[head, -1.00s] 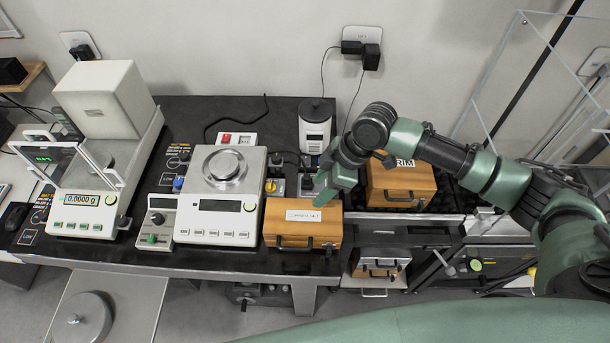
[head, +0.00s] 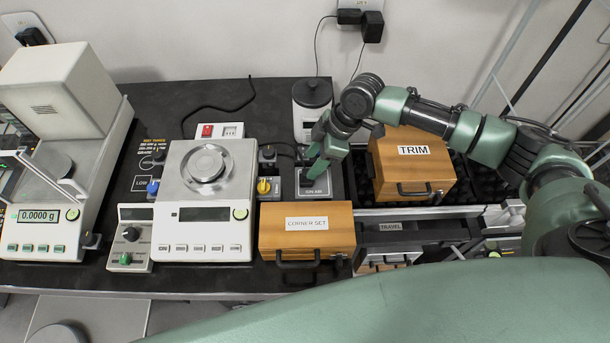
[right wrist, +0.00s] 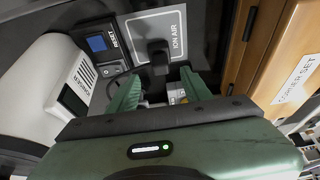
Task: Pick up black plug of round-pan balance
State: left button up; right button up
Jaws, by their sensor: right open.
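The round-pan balance (head: 215,224) stands on the black table with a bare steel pan (head: 207,164) and a blank display. A black plug (right wrist: 158,55) stands on the ION AIR plate (right wrist: 176,20) in the right wrist view, with a dark cord at its side. I cannot trace that cord to the balance. In the head view my gripper hides much of this spot. My right gripper (head: 316,167) points down over the plate (head: 317,187). Its fingers (right wrist: 160,92) are open and empty, just short of the plug in the right wrist view. My left gripper is out of view.
The CORNER SET wooden box (head: 305,238) stands just in front of the plate, and the TRIM box (head: 400,170) to the right. A white device (head: 310,121) stands behind. A yellow knob (head: 264,187) and loose cords lie close by.

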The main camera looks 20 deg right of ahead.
aim_at(307, 171)
jog(key=shift+s+a+f, duration=0.15)
jog(key=shift+a+f, duration=0.1)
jog(key=shift+f, duration=0.1)
jog(key=p+x, duration=0.1)
jog(key=x, duration=0.4)
jog(key=shift+d+p, duration=0.2)
jog(key=shift+p, duration=0.2)
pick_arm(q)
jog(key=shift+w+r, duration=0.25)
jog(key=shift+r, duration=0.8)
pick_arm(e)
grip_shut()
jog(key=shift+r, duration=0.1)
